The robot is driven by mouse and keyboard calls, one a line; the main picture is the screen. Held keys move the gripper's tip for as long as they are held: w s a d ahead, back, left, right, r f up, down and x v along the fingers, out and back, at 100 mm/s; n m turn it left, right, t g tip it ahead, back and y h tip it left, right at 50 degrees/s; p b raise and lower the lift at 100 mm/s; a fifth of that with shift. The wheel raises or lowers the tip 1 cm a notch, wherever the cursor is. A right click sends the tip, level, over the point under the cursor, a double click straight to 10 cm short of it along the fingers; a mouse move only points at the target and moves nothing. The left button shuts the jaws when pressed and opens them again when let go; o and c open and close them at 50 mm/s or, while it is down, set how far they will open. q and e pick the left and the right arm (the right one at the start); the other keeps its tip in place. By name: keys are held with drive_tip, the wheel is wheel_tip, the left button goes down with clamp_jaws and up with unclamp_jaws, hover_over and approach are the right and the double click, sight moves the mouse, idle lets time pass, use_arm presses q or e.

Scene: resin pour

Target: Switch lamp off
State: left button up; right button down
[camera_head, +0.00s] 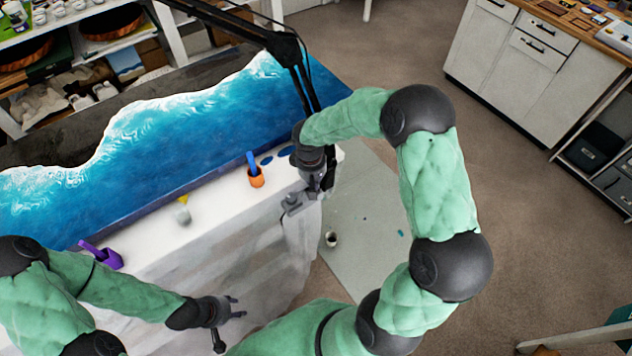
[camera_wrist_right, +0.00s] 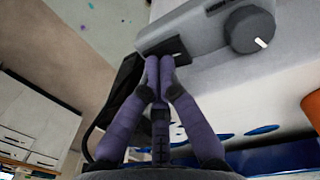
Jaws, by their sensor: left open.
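A grey control box with a round dark knob (camera_wrist_right: 250,28) and a black switch (camera_wrist_right: 163,50) is close up in the right wrist view. In the head view the grey box (camera_head: 293,204) sits at the table's right end. My right gripper (camera_wrist_right: 158,64) is shut and empty, its fingertips together at the black switch; I cannot tell whether they press it. The black lamp arm (camera_head: 281,45) reaches over the table's far right end; whether the lamp is lit is not clear. My left gripper (camera_head: 236,308) is open and empty in front of the covered table.
A blue and white resin piece (camera_head: 190,130) lies on the white-covered table. An orange cup (camera_head: 256,179) with a blue stick and a purple cup (camera_head: 111,259) stand along its near edge. A small cup (camera_head: 331,239) is on the floor mat. Open floor (camera_head: 530,220) is at right.

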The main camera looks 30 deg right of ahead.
drive_tip(key=shift+a+r, duration=0.1)
drive_tip(key=shift+a, duration=0.15)
drive_tip(key=shift+r, duration=0.15)
drive_tip(key=shift+r+p, duration=0.25)
drive_tip(key=shift+p, duration=0.05)
drive_tip(key=r+p, duration=0.1)
drive_tip(key=r, duration=0.1)
drive_tip(key=r+p, duration=0.1)
drive_tip(key=r, duration=0.1)
drive_tip(key=shift+d+p, duration=0.25)
drive_tip(key=shift+p, duration=0.05)
wheel_tip(320, 180, up, 9)
drive_tip(key=d, duration=0.1)
drive_tip(key=shift+p, duration=0.45)
drive_tip(key=shift+d, duration=0.1)
